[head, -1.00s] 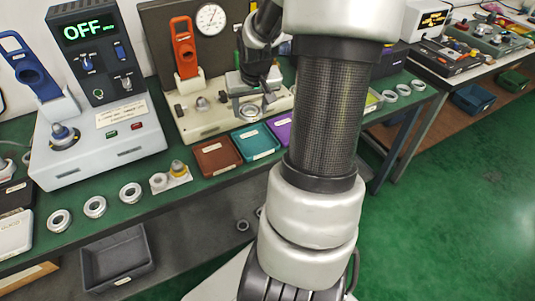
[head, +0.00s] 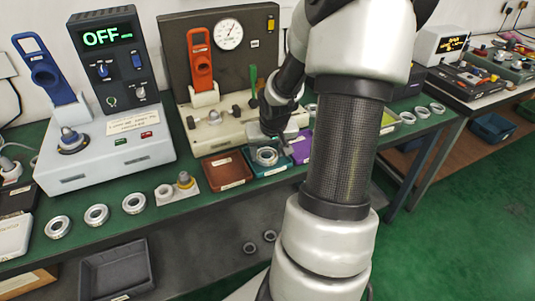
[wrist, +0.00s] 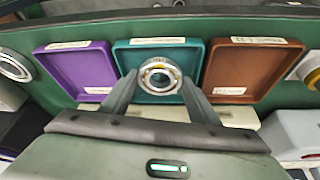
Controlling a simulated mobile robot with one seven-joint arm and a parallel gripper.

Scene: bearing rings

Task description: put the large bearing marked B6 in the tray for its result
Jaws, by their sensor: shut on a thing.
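A metal bearing ring (wrist: 160,75) is between the fingertips of my gripper (wrist: 158,88) in the wrist view. My gripper is shut on it. In the head view the ring (head: 266,156) shows below my gripper (head: 268,143), over the teal tray (head: 281,170). In the wrist view it overlaps the middle of the teal tray (wrist: 130,58); I cannot tell how high above the floor it is. No B6 mark is legible. The brown tray (head: 222,176) is left of the teal one and the purple tray (head: 300,151) is right of it. Tray labels are too small to read.
A test box (head: 110,150) reading OFF stands at the left. A gauge fixture (head: 217,135) with a red lever stands behind the trays. Several loose rings lie along the bench front, including one at the left (head: 57,227). A grey bin (head: 118,272) sits lower down.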

